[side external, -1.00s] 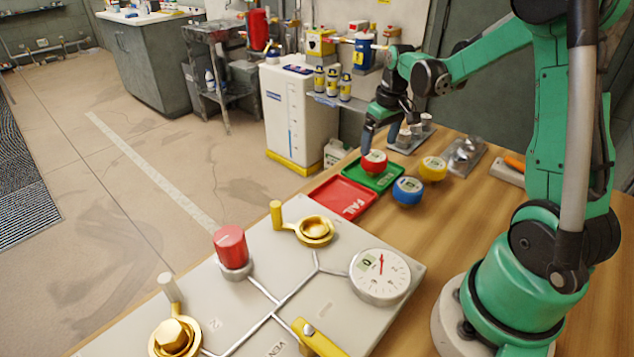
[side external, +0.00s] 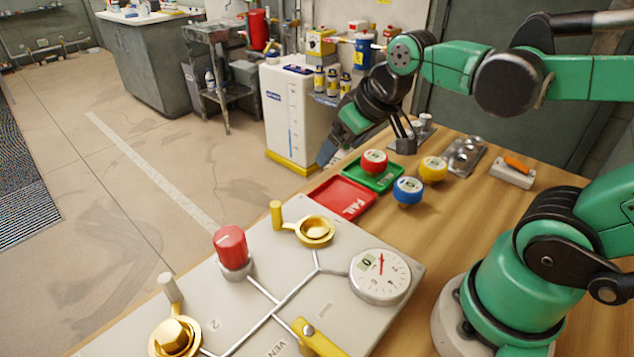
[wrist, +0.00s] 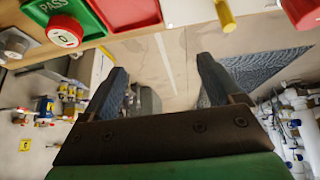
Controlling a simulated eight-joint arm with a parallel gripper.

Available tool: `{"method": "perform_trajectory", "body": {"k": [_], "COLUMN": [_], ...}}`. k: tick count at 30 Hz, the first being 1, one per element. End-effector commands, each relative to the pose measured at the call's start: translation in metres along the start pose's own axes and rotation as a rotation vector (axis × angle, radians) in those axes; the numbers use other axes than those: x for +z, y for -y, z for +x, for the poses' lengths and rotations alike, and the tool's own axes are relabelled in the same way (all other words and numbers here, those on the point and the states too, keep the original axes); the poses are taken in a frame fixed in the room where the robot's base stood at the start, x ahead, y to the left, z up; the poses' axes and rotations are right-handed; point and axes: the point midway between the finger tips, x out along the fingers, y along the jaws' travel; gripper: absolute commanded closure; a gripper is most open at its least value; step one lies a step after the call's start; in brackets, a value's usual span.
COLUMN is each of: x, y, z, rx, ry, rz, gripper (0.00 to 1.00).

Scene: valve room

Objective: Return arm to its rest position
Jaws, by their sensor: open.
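My gripper (side external: 327,152) is open and empty. It hangs tilted beyond the table edge, to the left of the green tray in the side view. In the wrist view, its two dark fingers (wrist: 162,70) are spread wide with only floor between them. A red-rimmed gauge (side external: 374,158) sits on the green PASS tray (side external: 388,179), apart from my gripper. The wrist view shows the same gauge (wrist: 64,32) at upper left. My elbow is bent, with a forearm link stretched level across the upper right.
The empty red FAIL tray (side external: 334,194) lies beside the green one. A blue gauge (side external: 407,190) and a yellow gauge (side external: 433,166) stand on the wooden table. The valve panel (side external: 345,313) fills the front. A white tank (side external: 292,112) stands behind the table. The floor at left is open.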

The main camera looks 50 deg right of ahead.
Motion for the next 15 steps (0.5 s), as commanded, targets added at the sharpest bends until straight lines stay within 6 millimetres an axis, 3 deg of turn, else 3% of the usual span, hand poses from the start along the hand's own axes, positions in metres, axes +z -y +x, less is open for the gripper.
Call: {"method": "perform_trajectory", "body": {"k": [3,6,15], "x": [0.013,0.017,0.018], "y": [0.021,0.029,0.030], "z": [-0.001,0.000,0.000], "rx": [-0.034,-0.049,-0.052], "ry": [-0.065,-0.092,-0.099], "rz": [-0.024,-0.029,-0.028], "gripper": [0.15,0.15,0.15]}}
